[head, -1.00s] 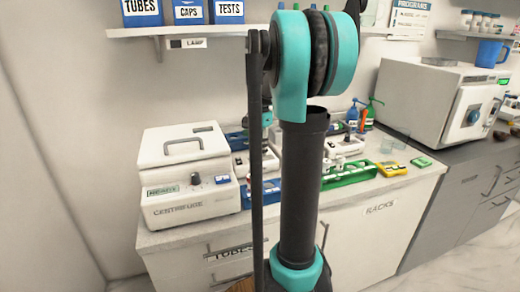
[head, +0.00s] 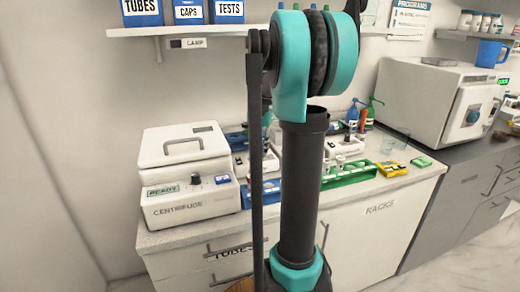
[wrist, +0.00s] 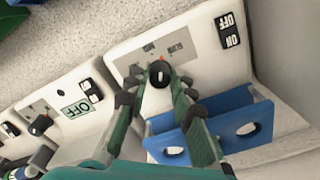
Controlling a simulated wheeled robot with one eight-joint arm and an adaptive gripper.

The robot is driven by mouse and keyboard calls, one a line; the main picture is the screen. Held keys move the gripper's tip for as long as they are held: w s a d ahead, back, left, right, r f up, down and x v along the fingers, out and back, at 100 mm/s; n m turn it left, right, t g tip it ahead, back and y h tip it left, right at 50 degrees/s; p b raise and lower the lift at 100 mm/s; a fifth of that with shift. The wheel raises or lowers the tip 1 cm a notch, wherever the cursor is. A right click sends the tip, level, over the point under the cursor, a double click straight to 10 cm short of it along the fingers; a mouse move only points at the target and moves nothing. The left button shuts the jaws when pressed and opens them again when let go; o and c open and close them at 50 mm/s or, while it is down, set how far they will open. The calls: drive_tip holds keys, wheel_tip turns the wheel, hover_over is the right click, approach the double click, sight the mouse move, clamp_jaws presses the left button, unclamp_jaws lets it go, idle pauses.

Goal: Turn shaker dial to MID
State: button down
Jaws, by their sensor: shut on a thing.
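The shaker dial (wrist: 159,77) is a small round black knob on a white sloped panel in the wrist view. The labels look upside down and are too blurred to read surely. My gripper (wrist: 160,82) is shut on the dial, with one dark fingertip on each side of it. In the head view my own arm hides the gripper and the dial.
A blue rack with oval holes (wrist: 241,129) stands against the shaker, close to my right finger. An ON/OFF switch (wrist: 229,31) is on the panel's right. Another white device (wrist: 62,112) with a black knob stands at left. The centrifuge (head: 186,178) is on the counter's left.

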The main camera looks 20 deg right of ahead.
sight(260, 150)
drive_tip(key=n, duration=0.5)
drive_tip(key=shift+n, duration=0.3)
idle(0.4)
drive_tip(key=c, duration=1.3)
unclamp_jaws()
drive_tip(key=shift+r, duration=0.1)
wheel_tip(260, 150, up, 12)
drive_tip(key=shift+f, duration=0.1)
